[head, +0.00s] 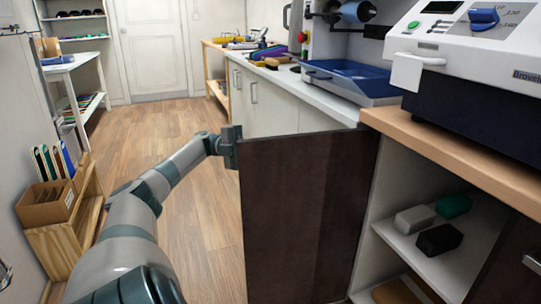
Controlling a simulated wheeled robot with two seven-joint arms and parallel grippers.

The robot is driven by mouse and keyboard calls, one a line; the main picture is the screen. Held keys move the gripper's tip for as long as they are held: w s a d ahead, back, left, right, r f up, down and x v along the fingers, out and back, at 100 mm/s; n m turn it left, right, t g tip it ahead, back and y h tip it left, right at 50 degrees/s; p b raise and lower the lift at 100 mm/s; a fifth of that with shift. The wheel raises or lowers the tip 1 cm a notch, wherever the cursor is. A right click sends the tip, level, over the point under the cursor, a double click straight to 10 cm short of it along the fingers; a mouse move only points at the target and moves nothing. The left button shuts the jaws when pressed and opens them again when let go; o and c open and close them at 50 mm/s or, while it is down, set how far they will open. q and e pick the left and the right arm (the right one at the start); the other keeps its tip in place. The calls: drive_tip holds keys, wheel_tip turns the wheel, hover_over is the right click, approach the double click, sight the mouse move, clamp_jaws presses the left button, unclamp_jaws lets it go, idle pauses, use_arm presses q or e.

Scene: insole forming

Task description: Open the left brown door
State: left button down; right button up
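The left brown door (300,215) stands swung open, its dark panel facing me. The cabinet interior shows to its right. My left arm reaches in from the bottom left, and my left gripper (231,147) is at the door's far upper edge, touching it or very close. Its fingers are partly hidden, so I cannot tell whether they are shut on the door. The door's handle is not visible. My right gripper is not in view.
The open cabinet has a white shelf (437,262) with several small blocks. A second brown door (508,275) is at the lower right. A machine (475,75) stands on the wooden countertop (450,150) above. A wooden rack (70,235) is at left; the floor between is clear.

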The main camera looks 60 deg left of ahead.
use_arm(q)
drive_tip(key=shift+w+a, duration=0.15)
drive_tip(key=shift+a, duration=0.05)
drive_tip(key=c, duration=1.8)
unclamp_jaws()
drive_tip(key=shift+d, duration=0.1)
drive_tip(key=shift+c, duration=0.2)
